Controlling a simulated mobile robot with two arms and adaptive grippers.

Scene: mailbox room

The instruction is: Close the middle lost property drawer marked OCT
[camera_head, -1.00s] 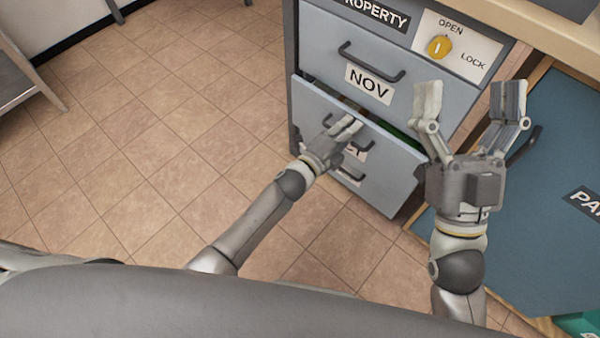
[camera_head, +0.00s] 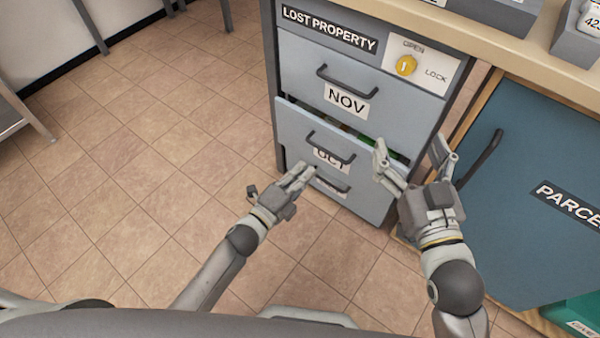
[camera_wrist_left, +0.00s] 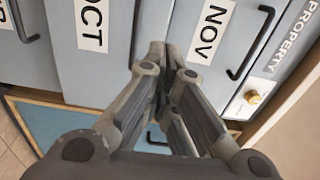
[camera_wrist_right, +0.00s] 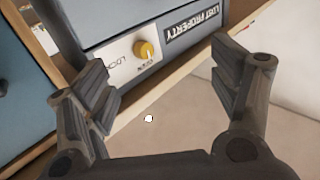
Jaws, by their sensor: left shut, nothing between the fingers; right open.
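The OCT drawer (camera_head: 292,128) is the middle drawer of the lost property unit and stands partly open. A gap above its front edge shows coloured contents, and its OCT label (camera_head: 332,160) sits below its dark handle. It also shows in the left wrist view (camera_wrist_left: 112,65). My left gripper (camera_head: 302,170) is shut and empty, low in front of the drawers; its tips overlap the lower drawer area, and I cannot tell whether they touch. My right gripper (camera_head: 412,150) is open and empty near the right end of the OCT drawer, partly hiding it.
The NOV drawer (camera_head: 300,75) above is closed, with a yellow lock knob (camera_head: 406,65) at its upper right. A bottom drawer (camera_head: 365,205) lies below. A blue parcel door (camera_head: 530,190) with a dark handle stands at right. The tiled floor (camera_head: 130,170) at left is clear.

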